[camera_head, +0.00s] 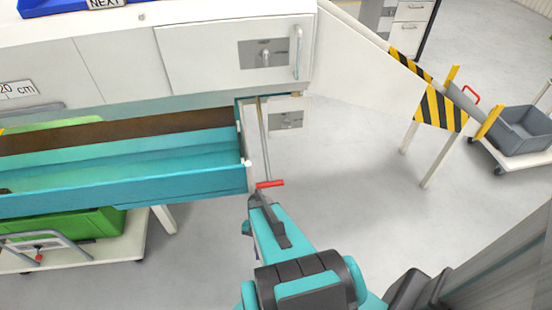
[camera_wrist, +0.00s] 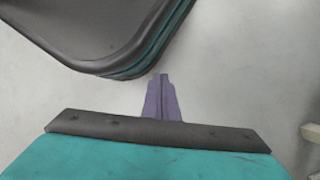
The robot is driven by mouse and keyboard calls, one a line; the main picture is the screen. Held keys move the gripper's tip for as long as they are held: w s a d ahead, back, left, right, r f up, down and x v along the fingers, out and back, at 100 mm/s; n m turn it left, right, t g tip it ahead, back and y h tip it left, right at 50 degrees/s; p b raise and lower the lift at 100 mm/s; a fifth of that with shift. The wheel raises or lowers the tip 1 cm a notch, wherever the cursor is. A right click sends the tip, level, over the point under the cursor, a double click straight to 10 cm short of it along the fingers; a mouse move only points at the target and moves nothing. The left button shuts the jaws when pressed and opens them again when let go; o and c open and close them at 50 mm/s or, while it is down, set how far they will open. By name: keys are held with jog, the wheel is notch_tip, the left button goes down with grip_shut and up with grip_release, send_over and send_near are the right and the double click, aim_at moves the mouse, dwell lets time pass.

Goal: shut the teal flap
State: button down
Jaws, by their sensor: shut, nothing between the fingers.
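The teal flap (camera_head: 120,188) is in the head view at the left, standing out from the white cabinet front as a long teal panel. A brown-lined gap (camera_head: 120,132) shows behind it, so it stands open. My gripper shows in the wrist view (camera_wrist: 162,84) as two purple fingers side by side, closed and empty. In the head view my teal arm reaches up to just right of the flap's right end; the fingers are not clear there. I cannot tell whether they touch anything.
A thin rod with a red bar (camera_head: 270,184) stands by the flap's right end. The white cabinet (camera_head: 120,62) is above. A green crate (camera_head: 75,235) on a trolley is below the flap. A striped chute (camera_head: 437,108) and grey bin (camera_head: 522,130) are right. Floor (camera_head: 350,150) between is clear.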

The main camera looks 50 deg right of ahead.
jog(key=d+f+m+t+y+b, duration=0.25)
jog(key=d+m, duration=0.45)
jog(key=d, duration=0.6)
jog(key=w+d+r+t+p, duration=0.1)
jog(key=w+d+r+t, duration=0.2)
jog(key=d+r, duration=0.3)
jog(key=w+d+r+m+t+p, duration=0.1)
jog(key=w+d+r+t, duration=0.2)
jog(key=r, duration=1.1)
jog(key=w+d+r+t+p, duration=0.1)
jog(key=w+d+r+t, duration=0.2)
jog(key=d+r+t, duration=0.3)
jog(key=d+r, duration=0.4)
jog(key=d, duration=0.1)
jog(key=shift+d+r+m, duration=0.25)
jog(key=shift+m, duration=0.05)
jog(key=shift+y, duration=0.25)
jog(key=shift+w+f, duration=0.1)
jog(key=shift+w, duration=0.05)
jog(key=w+a+p, duration=0.2)
jog(key=w+a, duration=0.4)
jog(key=a, duration=0.1)
jog(key=shift+f, duration=0.45)
